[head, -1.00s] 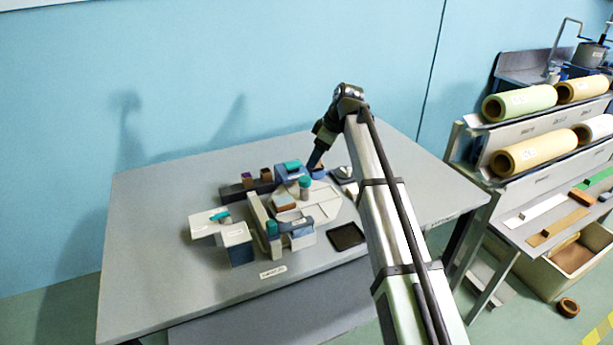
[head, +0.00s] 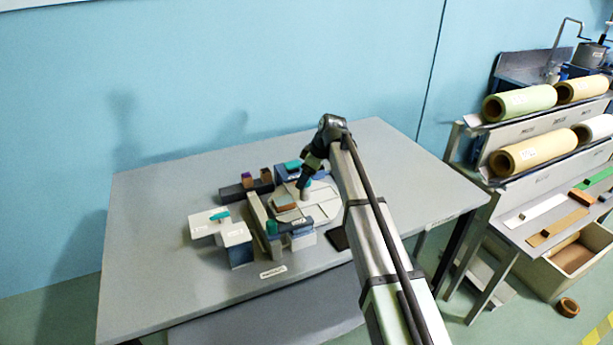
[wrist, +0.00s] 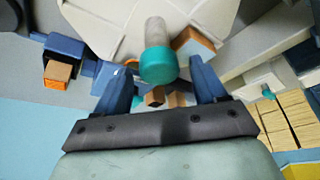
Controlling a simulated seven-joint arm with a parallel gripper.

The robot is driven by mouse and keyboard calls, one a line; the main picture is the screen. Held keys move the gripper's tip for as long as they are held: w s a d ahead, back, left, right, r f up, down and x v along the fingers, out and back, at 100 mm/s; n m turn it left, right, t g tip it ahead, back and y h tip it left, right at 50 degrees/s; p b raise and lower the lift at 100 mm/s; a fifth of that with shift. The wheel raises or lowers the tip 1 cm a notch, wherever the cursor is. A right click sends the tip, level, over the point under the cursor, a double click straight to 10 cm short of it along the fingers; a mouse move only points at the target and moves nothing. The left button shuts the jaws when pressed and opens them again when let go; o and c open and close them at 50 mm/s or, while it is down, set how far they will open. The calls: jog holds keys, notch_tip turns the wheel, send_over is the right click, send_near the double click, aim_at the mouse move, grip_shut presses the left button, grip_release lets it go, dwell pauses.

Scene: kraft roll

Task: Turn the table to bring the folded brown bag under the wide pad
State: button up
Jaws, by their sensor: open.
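The pale turning table (head: 318,208) is a flat many-sided plate with raised strips, amid small stations. On it lies a brown block (head: 287,201), probably the folded brown bag; it also seems to show in the wrist view (wrist: 196,47). A grey post with a teal cap (wrist: 157,65) stands up from the table. My gripper (head: 304,188) is down at this post. In the wrist view my gripper (wrist: 160,72) is open, with the teal cap between its fingertips and gaps on both sides. I cannot tell which station bears the wide pad.
A blue station with a teal top (head: 292,166) stands behind the turning table. A dark arm with a teal knob (head: 272,228) stands in front. A white-topped block (head: 236,235) is at left, and a dark rail (head: 240,190) with brown blocks stands behind it. The bench's left is clear.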

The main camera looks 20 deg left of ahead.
jog(key=shift+c, duration=0.3)
grip_shut()
jog(key=shift+m, duration=0.5)
jog(key=shift+s+m+t, duration=0.15)
jog(key=shift+m+t, duration=0.75)
jog(key=shift+m, duration=1)
jog(key=shift+a+m+t+h, duration=0.1)
jog(key=shift+m+t+h, duration=0.25)
jog(key=shift+m, duration=0.75)
jog(key=shift+a+m+t+h, duration=0.1)
jog(key=shift+m+t+h, duration=0.25)
jog(key=shift+m, duration=0.75)
jog(key=shift+s+m+t+h, duration=0.1)
jog(key=shift+m+t+h, duration=0.45)
jog(key=shift+m, duration=1.55)
jog(key=shift+a+m+h, duration=0.15)
jog(key=shift+m+h, duration=0.5)
jog(key=shift+m, duration=0.85)
jog(key=shift+m+h, duration=0.3)
jog(key=shift+m, duration=0.4)
